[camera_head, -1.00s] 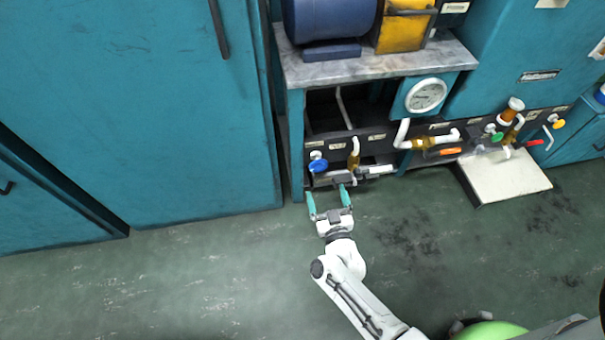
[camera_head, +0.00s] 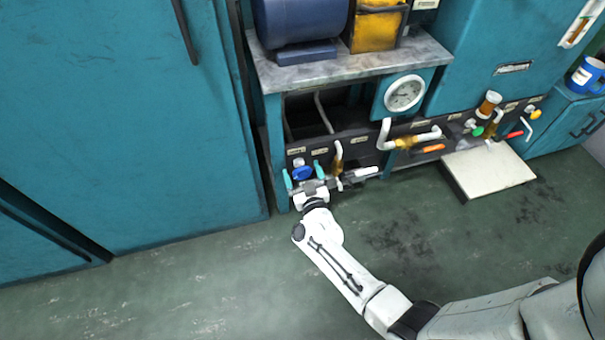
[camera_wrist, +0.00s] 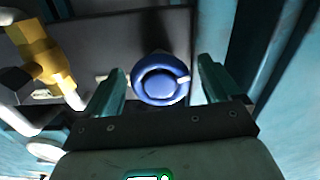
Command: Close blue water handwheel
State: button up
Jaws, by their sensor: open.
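The blue handwheel (camera_head: 302,173) sits low on the dark panel at the left end of the bench. In the wrist view the blue handwheel (camera_wrist: 160,80) is a round knob with a pale stub at its right side. My gripper (camera_head: 304,173) is open in front of it, with its teal fingers on either side of the wheel. In the wrist view my gripper (camera_wrist: 160,88) shows a gap between each finger and the wheel. Whether the fingertips reach past the wheel's face is hard to tell.
A brass fitting with a white pipe (camera_wrist: 45,60) is left of the wheel in the wrist view. A pale platform (camera_head: 490,169) stands on the floor at right.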

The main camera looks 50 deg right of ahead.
jog(key=c, duration=1)
jog(key=shift+m, duration=0.3)
jog(key=shift+c, duration=0.2)
jog(key=m, duration=0.4)
jog(key=shift+a+m, duration=0.1)
jog(key=shift+m, duration=0.2)
jog(key=m+b, duration=0.1)
jog(key=m, duration=0.4)
jog(key=shift+f+m, duration=0.1)
jog(key=shift+m, duration=0.2)
jog(key=m+b, duration=0.1)
jog(key=m, duration=0.4)
jog(key=m+b, duration=0.1)
jog(key=m, duration=0.4)
jog(key=shift+m, duration=0.4)
